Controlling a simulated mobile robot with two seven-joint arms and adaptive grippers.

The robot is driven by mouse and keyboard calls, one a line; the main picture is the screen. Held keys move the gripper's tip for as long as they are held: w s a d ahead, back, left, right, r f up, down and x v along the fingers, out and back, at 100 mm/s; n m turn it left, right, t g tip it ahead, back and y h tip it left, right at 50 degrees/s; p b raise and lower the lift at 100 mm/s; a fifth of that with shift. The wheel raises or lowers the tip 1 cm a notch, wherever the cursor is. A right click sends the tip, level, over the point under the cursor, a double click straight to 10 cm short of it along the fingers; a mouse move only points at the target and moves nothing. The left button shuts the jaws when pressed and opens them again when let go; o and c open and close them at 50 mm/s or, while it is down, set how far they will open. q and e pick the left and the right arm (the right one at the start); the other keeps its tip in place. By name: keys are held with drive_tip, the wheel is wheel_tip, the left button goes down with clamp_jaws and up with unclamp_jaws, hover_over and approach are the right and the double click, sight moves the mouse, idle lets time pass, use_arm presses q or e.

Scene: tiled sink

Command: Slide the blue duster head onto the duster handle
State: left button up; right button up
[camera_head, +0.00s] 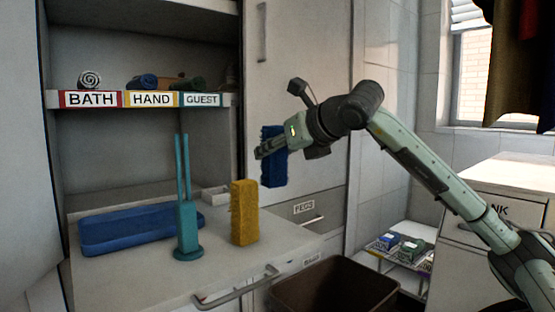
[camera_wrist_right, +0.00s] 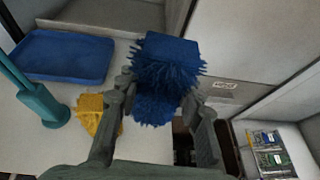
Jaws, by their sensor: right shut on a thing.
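The blue duster head (camera_head: 272,170) is a fluffy block held upright in the air by my right gripper (camera_head: 264,149). It also shows between the fingers in the right wrist view (camera_wrist_right: 166,75). My right gripper is shut on it, above and to the right of the yellow duster head. The teal duster handle (camera_head: 186,215) stands upright on a round base on the counter, its two prongs pointing up. It also shows at the left of the wrist view (camera_wrist_right: 42,105). The blue head is apart from the handle, to its right. My left gripper is not in view.
A yellow duster head (camera_head: 244,212) stands on the counter beside the handle. A blue tray (camera_head: 130,229) lies behind and left. A shelf with rolled towels and labels (camera_head: 140,99) is above. A dark bin (camera_head: 335,288) stands in front, below the counter.

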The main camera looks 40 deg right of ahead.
use_arm(q)
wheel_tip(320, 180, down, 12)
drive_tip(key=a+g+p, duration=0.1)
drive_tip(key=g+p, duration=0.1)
drive_tip(key=p, duration=0.3)
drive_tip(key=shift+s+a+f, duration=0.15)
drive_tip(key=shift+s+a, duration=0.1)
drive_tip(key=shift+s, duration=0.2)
use_arm(e)
drive_tip(key=a+r+n+y, duration=0.1)
drive_tip(key=a+r, duration=1.7)
drive_tip(key=shift+w+a, duration=0.4)
use_arm(q)
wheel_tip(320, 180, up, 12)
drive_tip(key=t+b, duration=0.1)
drive_tip(key=b, duration=0.4)
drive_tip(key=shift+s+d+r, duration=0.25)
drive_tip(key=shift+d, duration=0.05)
use_arm(e)
drive_tip(key=shift+f, duration=2.85)
use_arm(q)
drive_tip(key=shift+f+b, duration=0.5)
drive_tip(key=shift+b, duration=0.1)
